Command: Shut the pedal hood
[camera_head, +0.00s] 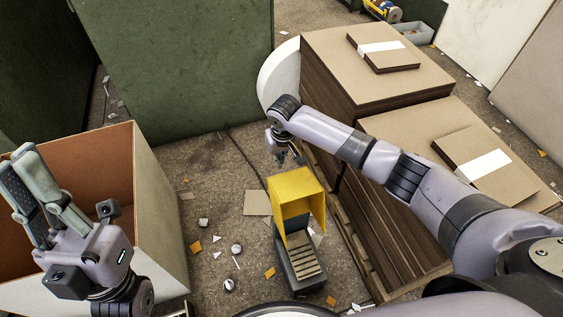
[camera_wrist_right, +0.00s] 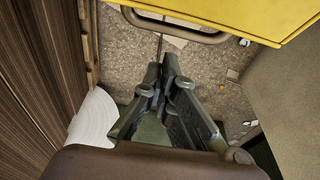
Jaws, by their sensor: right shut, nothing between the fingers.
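The pedal hood (camera_head: 289,188) is yellow and stands raised above the dark pedal base (camera_head: 284,262), whose ribbed tread (camera_head: 306,257) is exposed. My right gripper (camera_head: 283,160) is beyond the hood's upper edge, pointing down, small in the head view. In the right wrist view my right gripper (camera_wrist_right: 161,65) is shut and empty, and the hood (camera_wrist_right: 225,14) fills the top right; I see no clear contact. A dark bent bar (camera_wrist_right: 185,36) shows below the hood's edge. My left gripper (camera_head: 18,160) is at the far left, fingers up, away from the pedal; its opening is unclear.
Stacks of greyboard (camera_head: 385,75) stand right of the pedal, close to my right arm. A white roll (camera_head: 279,75) is behind them. An open-topped bin (camera_head: 160,215) stands at left. Green panels (camera_head: 175,60) close the back. The floor near the pedal holds scattered scraps.

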